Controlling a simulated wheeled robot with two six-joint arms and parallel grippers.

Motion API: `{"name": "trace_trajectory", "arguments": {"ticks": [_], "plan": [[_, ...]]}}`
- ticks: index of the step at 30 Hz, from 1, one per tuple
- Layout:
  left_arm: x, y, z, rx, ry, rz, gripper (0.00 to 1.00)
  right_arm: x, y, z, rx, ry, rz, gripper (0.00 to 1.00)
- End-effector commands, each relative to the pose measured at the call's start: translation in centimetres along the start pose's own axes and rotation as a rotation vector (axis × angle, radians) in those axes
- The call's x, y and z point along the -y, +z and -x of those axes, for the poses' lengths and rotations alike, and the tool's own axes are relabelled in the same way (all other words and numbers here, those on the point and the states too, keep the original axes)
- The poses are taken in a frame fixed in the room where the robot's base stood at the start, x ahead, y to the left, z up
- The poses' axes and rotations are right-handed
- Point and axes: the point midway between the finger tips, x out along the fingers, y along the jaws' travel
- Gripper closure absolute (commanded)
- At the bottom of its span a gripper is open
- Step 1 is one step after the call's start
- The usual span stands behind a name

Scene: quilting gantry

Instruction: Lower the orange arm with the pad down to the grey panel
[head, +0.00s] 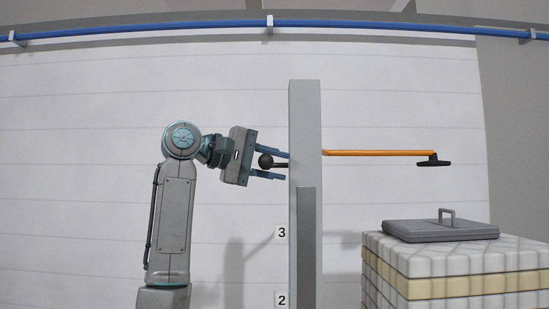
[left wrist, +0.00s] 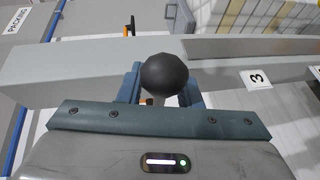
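The orange arm (head: 378,153) sticks out level to the right from a tall grey post (head: 305,130), with a black pad (head: 433,161) under its far end. The grey panel (head: 440,231), with a handle on top, lies well below the pad. A black ball knob (head: 266,161) on a short dark rod is at the post's left side. My left gripper (head: 286,166) has its blue fingers above and below the knob, apart, with a small gap showing below it. In the left wrist view the knob (left wrist: 165,75) hides part of the fingers. My right gripper is not in view.
The panel lies on a stack of white and cream quilted blocks (head: 450,285). The post has a grey strip (head: 306,240) and number labels 3 and 2. A blue rail (head: 150,29) runs along the top. Space between pad and panel is clear.

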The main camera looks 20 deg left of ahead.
Motion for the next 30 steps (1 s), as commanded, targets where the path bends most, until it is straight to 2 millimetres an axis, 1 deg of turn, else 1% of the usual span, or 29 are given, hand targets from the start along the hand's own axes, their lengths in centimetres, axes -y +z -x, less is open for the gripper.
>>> {"name": "trace_trajectory", "arguments": {"ticks": [7, 9, 12, 17, 20, 23, 26, 30], "plan": [[0.1, 0.0, -0.1, 0.000, 0.000, 0.000, 0.69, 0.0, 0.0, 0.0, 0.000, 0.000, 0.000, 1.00], [0.1, 0.0, -0.1, 0.000, 0.000, 0.000, 0.82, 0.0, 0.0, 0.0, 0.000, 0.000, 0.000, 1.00], [0.0, 0.0, -0.1, 0.000, 0.000, -0.001, 1.00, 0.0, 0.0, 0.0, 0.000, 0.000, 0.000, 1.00], [0.1, 0.0, -0.1, 0.000, 0.000, 0.000, 1.00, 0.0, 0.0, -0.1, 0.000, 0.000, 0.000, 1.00], [0.6, 0.1, -0.2, 0.000, 0.000, 0.000, 1.00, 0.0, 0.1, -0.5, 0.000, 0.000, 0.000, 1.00], [1.9, 0.1, -0.4, 0.000, -0.001, 0.000, 1.00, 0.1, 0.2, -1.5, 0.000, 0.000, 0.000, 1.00], [3.8, 0.3, -0.8, 0.000, -0.001, -0.001, 1.00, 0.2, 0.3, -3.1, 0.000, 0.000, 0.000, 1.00], [7.3, 0.5, -1.4, 0.000, -0.003, 0.001, 1.00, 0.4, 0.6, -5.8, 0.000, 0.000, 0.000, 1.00]]}}
